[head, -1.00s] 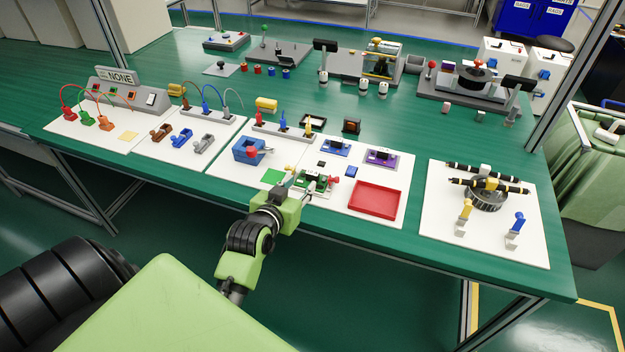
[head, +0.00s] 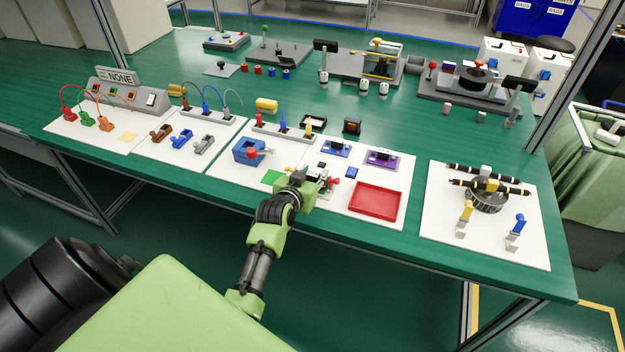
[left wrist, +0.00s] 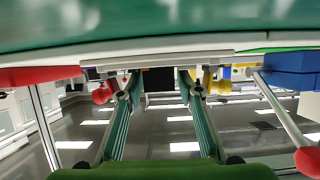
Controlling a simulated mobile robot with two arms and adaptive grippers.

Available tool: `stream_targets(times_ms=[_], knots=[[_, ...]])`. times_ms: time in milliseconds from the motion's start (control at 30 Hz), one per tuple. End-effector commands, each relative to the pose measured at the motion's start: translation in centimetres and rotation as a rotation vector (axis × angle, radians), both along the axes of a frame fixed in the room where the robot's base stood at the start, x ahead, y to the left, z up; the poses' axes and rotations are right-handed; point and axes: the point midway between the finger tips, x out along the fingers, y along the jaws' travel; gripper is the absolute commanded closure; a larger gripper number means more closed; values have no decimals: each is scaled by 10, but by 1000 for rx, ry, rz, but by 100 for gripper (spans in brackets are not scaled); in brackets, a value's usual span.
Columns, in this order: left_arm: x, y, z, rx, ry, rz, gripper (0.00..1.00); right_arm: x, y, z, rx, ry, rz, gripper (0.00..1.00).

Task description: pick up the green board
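The green board (head: 325,187), a small board with dark parts on it, sits on the white mat between the blue vise and the red tray. In the head view my left gripper (head: 312,178) is over it and hides most of it. In the left wrist view, my left gripper's fingers (left wrist: 160,80) stand apart near the mat. A dark block (left wrist: 158,80) shows between their tips, but I cannot tell whether they touch it. My right gripper is not in view.
The red tray (head: 376,201) lies right of the gripper. The blue vise (head: 248,151) stands to the left. A flat green square (head: 273,177) is near the gripper. Blue (head: 336,149) and purple (head: 382,158) boards lie behind. The table's front edge is close.

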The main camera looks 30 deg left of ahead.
Motion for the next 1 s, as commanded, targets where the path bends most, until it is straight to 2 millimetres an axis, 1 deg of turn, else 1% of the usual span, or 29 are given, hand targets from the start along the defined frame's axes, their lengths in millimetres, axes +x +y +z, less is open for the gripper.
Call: stream_targets(times_ms=[167,200,267,300,333,633,733,867,1000], knots=[[0,0,0,0,0,0,67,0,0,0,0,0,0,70],[0,0,0,0,0,0,69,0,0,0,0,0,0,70],[0,0,0,0,0,0,85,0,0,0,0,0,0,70],[0,0,0,0,0,0,95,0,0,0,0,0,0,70],[0,0,0,0,0,0,99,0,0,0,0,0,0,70],[0,0,1,0,-1,0,99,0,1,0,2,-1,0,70],[0,0,4,-1,-2,-1,99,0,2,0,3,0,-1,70],[1,0,15,1,-4,-1,99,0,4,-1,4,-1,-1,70],[0,-1,35,1,-5,-1,99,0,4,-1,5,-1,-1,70]])
